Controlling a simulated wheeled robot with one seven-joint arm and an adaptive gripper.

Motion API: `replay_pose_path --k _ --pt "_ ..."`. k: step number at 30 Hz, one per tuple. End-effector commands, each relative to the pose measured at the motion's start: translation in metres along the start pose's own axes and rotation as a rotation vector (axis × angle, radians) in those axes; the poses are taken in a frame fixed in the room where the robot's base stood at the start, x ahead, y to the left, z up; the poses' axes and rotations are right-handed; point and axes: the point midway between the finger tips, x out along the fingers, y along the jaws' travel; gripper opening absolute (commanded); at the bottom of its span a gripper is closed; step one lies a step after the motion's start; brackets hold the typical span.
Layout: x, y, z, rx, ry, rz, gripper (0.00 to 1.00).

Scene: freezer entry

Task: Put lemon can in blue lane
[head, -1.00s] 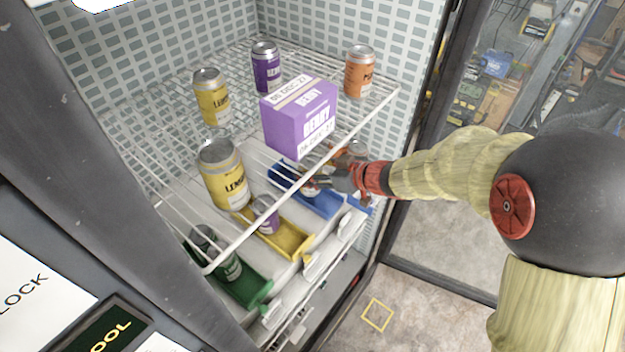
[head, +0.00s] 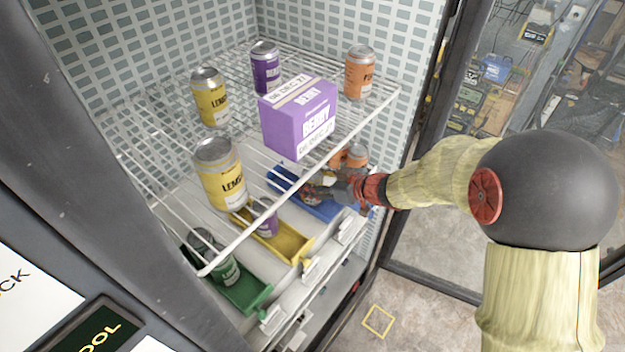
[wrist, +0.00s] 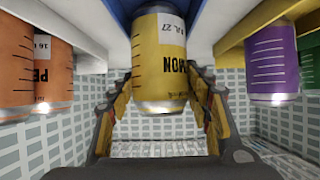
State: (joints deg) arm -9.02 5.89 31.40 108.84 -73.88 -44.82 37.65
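The lemon can (wrist: 160,65) is yellow with a silver rim and shows upside down in the wrist view. It is between the two fingers of my gripper (wrist: 161,95), which press close along both its sides. In the head view my gripper (head: 318,188) is low over the blue lane (head: 285,180), under the wire shelf, and mostly hides the can it holds. The blue lane also shows in the wrist view (wrist: 120,10), at the can's base end. Whether the base touches the lane floor I cannot tell.
Orange cans (head: 352,155) stand close beside the gripper. A yellow lane (head: 290,243) holds a purple can (head: 263,215), and a green lane (head: 245,290) holds a green can (head: 225,268). The wire shelf above bears a purple box (head: 300,125) and several cans.

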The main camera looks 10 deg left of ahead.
Motion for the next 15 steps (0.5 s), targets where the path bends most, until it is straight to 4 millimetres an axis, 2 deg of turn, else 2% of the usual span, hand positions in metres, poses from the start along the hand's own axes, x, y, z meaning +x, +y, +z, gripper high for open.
replay_pose_path --k 8,15 --pt "-0.0001 0.0 0.0 0.0 0.0 0.0 0.66" --pt "-0.0001 0.0 -0.0001 0.001 0.0 0.0 0.66"
